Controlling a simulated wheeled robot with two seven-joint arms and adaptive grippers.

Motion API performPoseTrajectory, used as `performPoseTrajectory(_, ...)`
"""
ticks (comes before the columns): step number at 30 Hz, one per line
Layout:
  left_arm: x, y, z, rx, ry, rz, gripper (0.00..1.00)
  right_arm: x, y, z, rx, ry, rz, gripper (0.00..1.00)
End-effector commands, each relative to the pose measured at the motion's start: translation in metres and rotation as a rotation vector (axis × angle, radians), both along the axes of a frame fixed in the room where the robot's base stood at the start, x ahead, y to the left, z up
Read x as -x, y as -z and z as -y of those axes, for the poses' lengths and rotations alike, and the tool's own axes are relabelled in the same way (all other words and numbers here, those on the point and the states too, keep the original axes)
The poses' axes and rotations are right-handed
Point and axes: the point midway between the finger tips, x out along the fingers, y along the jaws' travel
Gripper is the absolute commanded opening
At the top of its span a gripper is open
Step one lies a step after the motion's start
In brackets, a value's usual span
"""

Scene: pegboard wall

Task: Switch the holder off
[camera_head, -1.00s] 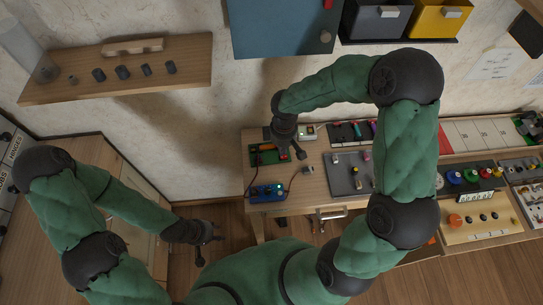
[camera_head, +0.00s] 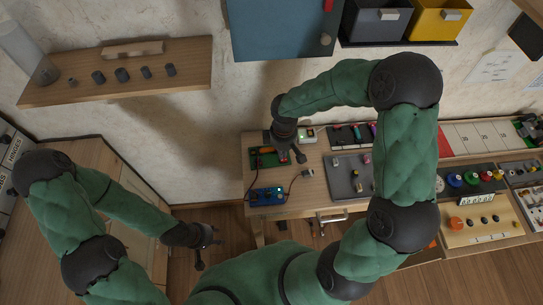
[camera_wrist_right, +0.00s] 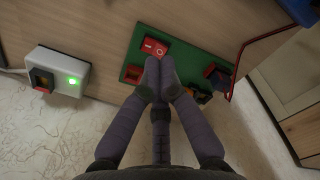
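A green board (camera_wrist_right: 195,62), seen from close in the right wrist view, carries a red rocker switch (camera_wrist_right: 153,47) with white I and O marks. In the head view the board (camera_head: 254,160) lies on the bench, partly hidden by my right gripper (camera_head: 290,155). That gripper's fingertips (camera_wrist_right: 158,68) are together, with nothing seen between them, right beside the O end of the switch. I cannot tell whether they touch it or which way the rocker is tipped. My left gripper (camera_head: 210,246) is open and empty, away from the bench.
A white box (camera_wrist_right: 58,71) with a lit green lamp stands beside the board. A blue module (camera_head: 267,196) with wires lies in front of it. A grey panel (camera_head: 345,184) is to the right. A wooden shelf (camera_head: 190,65) hangs at upper left.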

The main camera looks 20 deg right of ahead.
Motion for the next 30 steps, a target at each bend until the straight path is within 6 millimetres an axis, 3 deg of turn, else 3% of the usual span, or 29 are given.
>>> performPoseTrajectory(30,0.0001,0.0052,0.0001,0.000,0.000,0.000,0.40,0.0001,0.0069,0.0000,0.000,0.000,0.000,0.00)
